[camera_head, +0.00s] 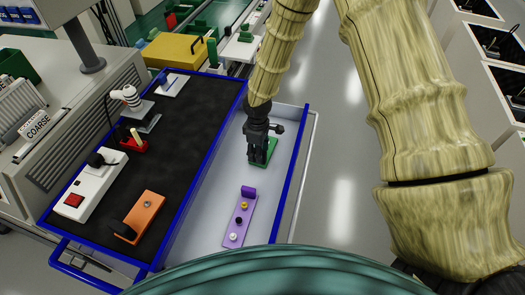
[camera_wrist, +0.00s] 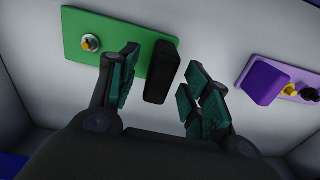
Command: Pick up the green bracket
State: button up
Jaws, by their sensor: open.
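The green bracket (camera_head: 271,150) lies in the pale drawer or tray to the right of the black-topped cart, partly hidden by my gripper (camera_head: 258,155). In the wrist view the green bracket (camera_wrist: 110,28) is a flat plate with a yellow-and-metal knob at its left and an upright black block (camera_wrist: 160,75) at its right end. My gripper (camera_wrist: 163,62) is open above it. In the wrist view the black block appears between the two fingers, closer to the left one. I cannot tell whether either finger touches it.
A purple bracket (camera_head: 237,220) lies in the same tray (camera_head: 205,205), nearer to me; it also shows in the wrist view (camera_wrist: 285,80). The tray has low walls. The black cart top (camera_head: 180,135) holds orange, white, red and blue pieces.

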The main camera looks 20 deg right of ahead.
jog(key=shift+f, duration=0.55)
grip_shut()
jog(key=shift+r, duration=0.1)
